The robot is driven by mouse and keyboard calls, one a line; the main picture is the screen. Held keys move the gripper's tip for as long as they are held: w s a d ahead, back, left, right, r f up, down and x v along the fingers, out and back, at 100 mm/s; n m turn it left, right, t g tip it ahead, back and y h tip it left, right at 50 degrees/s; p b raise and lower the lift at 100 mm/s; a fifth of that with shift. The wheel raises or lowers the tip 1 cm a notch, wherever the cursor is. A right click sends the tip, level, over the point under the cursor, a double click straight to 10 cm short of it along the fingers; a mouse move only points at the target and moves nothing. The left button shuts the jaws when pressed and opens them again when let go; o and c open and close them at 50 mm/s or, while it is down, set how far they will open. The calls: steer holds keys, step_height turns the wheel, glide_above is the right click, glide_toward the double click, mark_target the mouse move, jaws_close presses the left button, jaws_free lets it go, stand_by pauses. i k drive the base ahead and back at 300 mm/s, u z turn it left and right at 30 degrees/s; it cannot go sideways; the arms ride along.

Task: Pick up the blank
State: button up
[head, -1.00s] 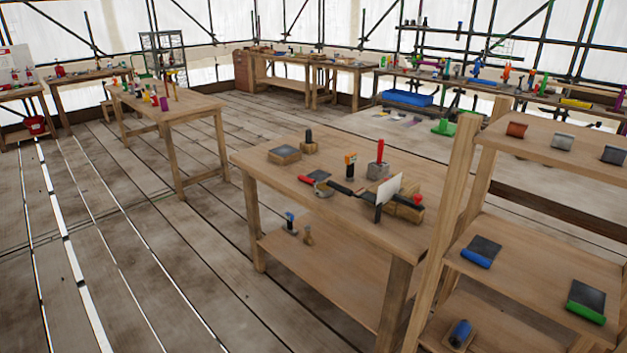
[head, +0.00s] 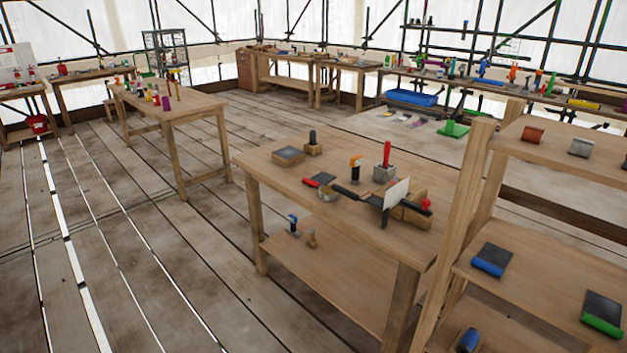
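My gripper is not in view. I cannot tell for sure which object is the blank. On the near workbench (head: 290,215) stand a grey-topped wooden block (head: 288,155), a small wooden block with a dark peg (head: 313,146), and a grey cube with a red upright handle (head: 384,169). An orange-topped dark tool (head: 355,169) stands between them. At the bench's right, a pale upright plate (head: 396,197) stands beside a wooden block with a red knob (head: 416,208).
A wooden shelf rack (head: 530,262) at the right holds blue- and green-edged plates and small cylinders. A second bench (head: 185,112) with small tools stands at the back left. Long benches line the far wall. The plank floor (head: 150,250) at the left is clear.

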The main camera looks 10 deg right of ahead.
mark_target(323, 178)
steer(key=u, duration=0.05)
steer(key=i, duration=1.05)
steer(key=z, duration=0.65)
steer(key=k, duration=0.15)
steer(key=u, duration=2.95)
steer(key=k, duration=0.6)
steer(key=z, duration=0.1)
